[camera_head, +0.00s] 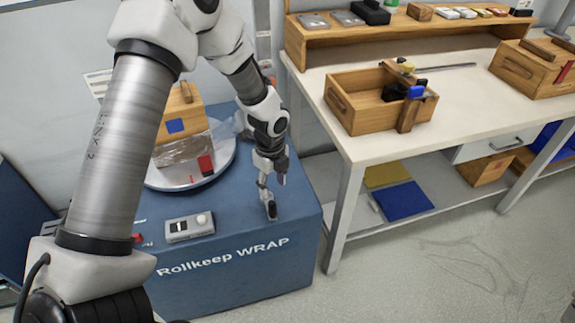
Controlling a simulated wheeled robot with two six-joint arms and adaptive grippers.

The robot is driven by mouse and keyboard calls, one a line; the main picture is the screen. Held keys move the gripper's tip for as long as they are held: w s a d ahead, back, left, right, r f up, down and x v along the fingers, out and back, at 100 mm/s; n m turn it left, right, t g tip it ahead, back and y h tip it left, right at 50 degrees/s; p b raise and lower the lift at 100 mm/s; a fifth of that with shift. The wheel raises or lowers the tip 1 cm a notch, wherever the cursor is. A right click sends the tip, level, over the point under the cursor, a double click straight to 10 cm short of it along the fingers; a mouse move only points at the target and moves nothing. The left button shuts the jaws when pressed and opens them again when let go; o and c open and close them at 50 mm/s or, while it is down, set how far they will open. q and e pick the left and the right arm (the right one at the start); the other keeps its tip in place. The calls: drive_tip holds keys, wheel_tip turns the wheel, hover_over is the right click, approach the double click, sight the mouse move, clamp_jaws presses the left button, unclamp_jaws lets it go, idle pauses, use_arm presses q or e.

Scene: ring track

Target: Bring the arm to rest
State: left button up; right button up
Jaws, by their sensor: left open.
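My left arm comes in from the left and reaches over the blue wrapping machine (235,262) marked "Rollkeep WRAP". My left gripper (275,190) points down, open and empty, over the right part of the machine's top, to the right of the round turntable (222,165). I cannot tell whether its fingertip touches the top. A wooden box (190,120) with a blue label stands on the turntable, with clear film around its lower part. My right gripper is not in view.
A grey control box (190,227) with a knob sits at the machine's front. To the right, a white workbench (455,110) carries a wooden crate (355,112) and, farther right, another wooden box (530,70). The floor (450,250) in front of the bench is clear.

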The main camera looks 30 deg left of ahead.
use_arm(q)
drive_tip(key=s+d+f+n, duration=0.2)
drive_tip(key=s+f+n, duration=0.3)
drive_tip(key=s+n, duration=0.2)
drive_tip(key=s+d+f+n, duration=0.3)
drive_tip(key=s+f+n, duration=0.2)
drive_tip(key=s+n, duration=0.2)
drive_tip(key=s+d+f+n+p, duration=0.1)
drive_tip(key=s+d+f+n, duration=0.2)
drive_tip(key=s, duration=0.7)
drive_tip(key=f+n, duration=0.2)
drive_tip(key=n, duration=0.2)
drive_tip(key=shift+s+d, duration=0.25)
drive_tip(key=shift+s, duration=0.1)
